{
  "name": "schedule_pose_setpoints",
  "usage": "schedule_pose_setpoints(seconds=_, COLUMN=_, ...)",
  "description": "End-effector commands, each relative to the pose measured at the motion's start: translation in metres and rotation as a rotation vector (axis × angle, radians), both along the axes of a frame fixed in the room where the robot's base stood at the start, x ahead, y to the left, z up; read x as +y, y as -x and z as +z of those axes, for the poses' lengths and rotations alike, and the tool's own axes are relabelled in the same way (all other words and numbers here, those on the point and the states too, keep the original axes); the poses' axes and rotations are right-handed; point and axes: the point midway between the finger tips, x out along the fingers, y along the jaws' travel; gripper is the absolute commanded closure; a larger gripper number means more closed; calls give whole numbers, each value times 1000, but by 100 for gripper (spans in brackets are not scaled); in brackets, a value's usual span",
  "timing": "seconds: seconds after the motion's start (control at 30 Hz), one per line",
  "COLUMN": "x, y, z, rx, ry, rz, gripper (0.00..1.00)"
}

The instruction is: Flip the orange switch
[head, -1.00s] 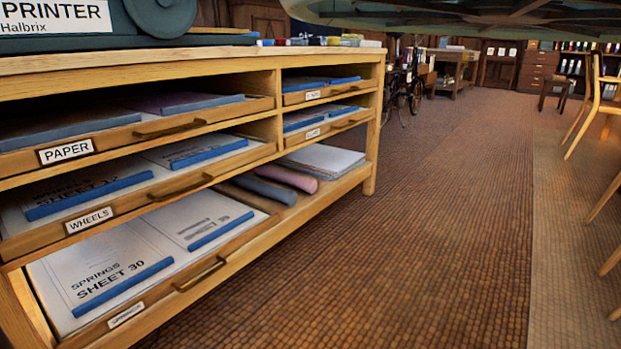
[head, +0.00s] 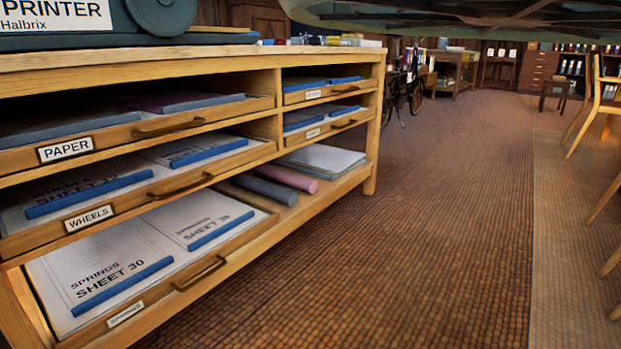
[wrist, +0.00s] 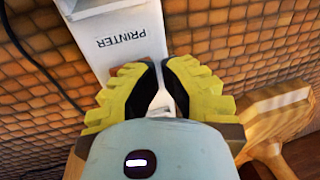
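In the wrist view a white plate (wrist: 125,38) marked PRINTER lies against brown brick-like tiles. My gripper (wrist: 160,66) is in front of its lower part, with yellow fingers and black inner pads. A narrow gap shows between the fingertips, with something white in it, perhaps the plate behind. A small orange-brown patch (wrist: 130,69) shows by the left fingertip. It may be part of the orange switch, but the finger hides most of that spot. I cannot tell whether the finger touches it. My gripper is not in the head view.
In the head view a wooden cabinet (head: 325,218) with labelled drawers stands at left. A dark printer (head: 240,40) is on its top. Open floor (head: 430,220) runs along its right side, with chairs (head: 598,100) at far right. A wooden piece (wrist: 275,115) is right of my gripper in the wrist view.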

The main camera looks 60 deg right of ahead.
Motion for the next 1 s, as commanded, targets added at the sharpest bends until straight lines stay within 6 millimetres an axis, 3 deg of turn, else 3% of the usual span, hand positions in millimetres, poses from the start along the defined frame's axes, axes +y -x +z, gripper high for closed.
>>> schedule_pose_setpoints(seconds=0.8, x=0, y=0, z=66, rx=0, ry=-1, rz=0, gripper=100)
schedule_pose_setpoints(seconds=1.0, x=0, y=0, z=67, rx=0, ry=-1, rz=0, gripper=100)
